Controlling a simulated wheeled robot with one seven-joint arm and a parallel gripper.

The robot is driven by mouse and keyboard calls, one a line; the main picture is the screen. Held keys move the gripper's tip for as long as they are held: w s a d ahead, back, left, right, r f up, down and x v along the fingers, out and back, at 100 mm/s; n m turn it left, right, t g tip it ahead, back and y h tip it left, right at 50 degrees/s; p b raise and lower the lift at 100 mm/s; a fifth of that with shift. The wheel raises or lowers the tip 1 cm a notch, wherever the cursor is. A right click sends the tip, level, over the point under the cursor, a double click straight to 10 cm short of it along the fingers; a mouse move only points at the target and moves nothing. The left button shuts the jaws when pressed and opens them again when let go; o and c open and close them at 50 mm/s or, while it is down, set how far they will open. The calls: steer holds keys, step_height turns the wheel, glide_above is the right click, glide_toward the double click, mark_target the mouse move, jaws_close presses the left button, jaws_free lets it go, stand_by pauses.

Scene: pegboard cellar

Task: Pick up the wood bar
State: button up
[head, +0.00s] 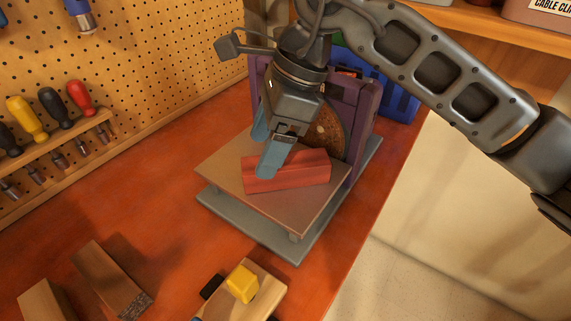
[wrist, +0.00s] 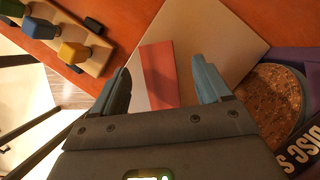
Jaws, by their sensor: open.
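The wood bar (head: 288,175) is a reddish block lying on the flat table of the disc sander (head: 228,163). It also shows in the wrist view (wrist: 159,75). My gripper (head: 265,152) is open above the bar, with its blue-grey fingers pointing down. In the head view one finger overlaps the bar's left part and the other is behind it. In the wrist view the bar shows between the two fingertips (wrist: 163,78). I cannot tell whether either finger touches it. Part of the bar is hidden by the near finger.
The sander's round brown disc (head: 327,132) and purple housing (head: 363,118) stand right behind the bar. A board with a yellow block (head: 242,283) and wood offcuts (head: 112,278) lie on the orange bench. Screwdrivers (head: 54,104) hang in a rack at left. A blue bin (head: 400,97) stands behind.

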steer(key=shift+p+x, duration=0.7)
steer(key=shift+x, duration=1.65)
steer(key=shift+s, duration=0.15)
steer(key=shift+c, duration=0.2)
steer(key=c, duration=1.2)
steer(key=shift+r, duration=0.1)
steer(key=shift+c, duration=0.2)
